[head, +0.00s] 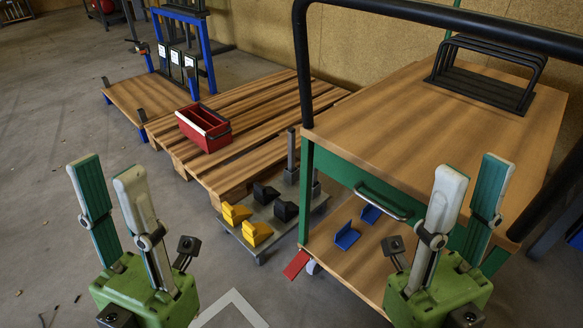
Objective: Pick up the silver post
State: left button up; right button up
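A grey, silver-looking post (291,152) stands upright on a low grey plate (275,232) on the floor, between the pallet and the workbench cart. A second, similar grey post (316,187) stands close to the cart leg, partly hidden. I cannot tell which one the task names. My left gripper (107,168) is at the lower left, pointing up, its fingers apart with nothing between them. My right gripper (474,170) is at the lower right in front of the cart, also pointing up, open and empty. Both are well apart from the posts.
Yellow blocks (256,232) and black blocks (284,210) sit on the plate. A red toolbox (204,128) lies on the wooden pallet (255,105). The cart (400,118) has a black handrail and holds blue brackets (346,236) on its lower shelf.

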aim_at(290, 131)
jog(key=k+z, duration=0.1)
jog(key=z, duration=0.8)
jog(key=k+l+z, duration=0.1)
jog(key=z, duration=0.3)
jog(key=i+j+z, duration=0.15)
jog(key=j+z, duration=0.15)
jog(key=j, duration=0.8)
jog(key=j+z, duration=0.35)
jog(key=j, duration=1.65)
